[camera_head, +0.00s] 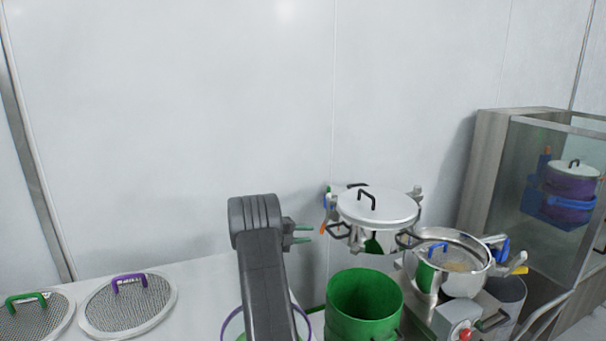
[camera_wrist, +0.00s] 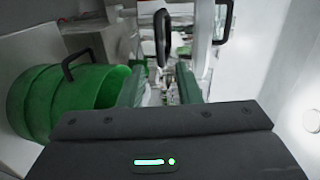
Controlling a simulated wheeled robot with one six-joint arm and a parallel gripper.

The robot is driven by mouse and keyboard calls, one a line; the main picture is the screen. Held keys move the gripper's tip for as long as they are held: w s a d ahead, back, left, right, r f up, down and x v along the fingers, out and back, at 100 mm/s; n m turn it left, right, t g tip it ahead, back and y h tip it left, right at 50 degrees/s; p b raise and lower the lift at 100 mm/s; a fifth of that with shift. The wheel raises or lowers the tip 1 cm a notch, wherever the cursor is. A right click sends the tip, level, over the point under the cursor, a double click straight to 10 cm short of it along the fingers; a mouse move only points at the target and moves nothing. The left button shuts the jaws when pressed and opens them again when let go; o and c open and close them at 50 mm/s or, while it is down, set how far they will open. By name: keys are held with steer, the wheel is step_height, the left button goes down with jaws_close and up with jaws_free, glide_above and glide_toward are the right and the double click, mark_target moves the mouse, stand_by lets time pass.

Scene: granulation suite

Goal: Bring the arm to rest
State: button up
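My arm (camera_head: 262,270) rises from the bottom of the head view, with its wrist bent to the right. My gripper (camera_head: 303,234) points right, above the counter, with two green fingers spread apart. In the wrist view my gripper (camera_wrist: 160,88) shows a clear gap between the fingers, with nothing held. A steel vessel under a flat lid (camera_head: 377,207) with a black handle stands to the right of the fingertips, apart from them in the head view. A black handle (camera_wrist: 162,38) shows just beyond the fingers in the wrist view.
A green drum (camera_head: 365,300) stands below and right of my gripper; it also shows in the wrist view (camera_wrist: 65,100). A steel pot (camera_head: 455,265) and a glass-fronted cabinet (camera_head: 548,190) are further right. Two mesh sieves (camera_head: 128,305) lie left. The wall behind is bare.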

mark_target(334, 236)
steer(key=p+x, duration=0.1)
steer(key=x, duration=1)
steer(key=shift+d+p, duration=0.1)
steer(key=shift+p, duration=0.3)
steer(key=shift+s+d+r+n+t, duration=0.1)
steer(key=shift+s+d+n+t, duration=0.1)
steer(key=shift+s, duration=0.4)
steer(key=shift+s+d+r+n+t, duration=0.1)
steer(key=shift+s+d+n, duration=0.1)
steer(key=shift+s, duration=0.35)
steer(key=shift+n+t+y, duration=0.6)
steer(key=shift+t, duration=0.3)
steer(key=shift+s+d+f, duration=0.1)
steer(key=shift+s+d, duration=0.45)
steer(key=shift+s, duration=0.35)
steer(key=shift+s+d+f, duration=0.1)
steer(key=shift+s+d, duration=0.45)
steer(key=shift+s, duration=0.35)
steer(key=shift+r, duration=0.1)
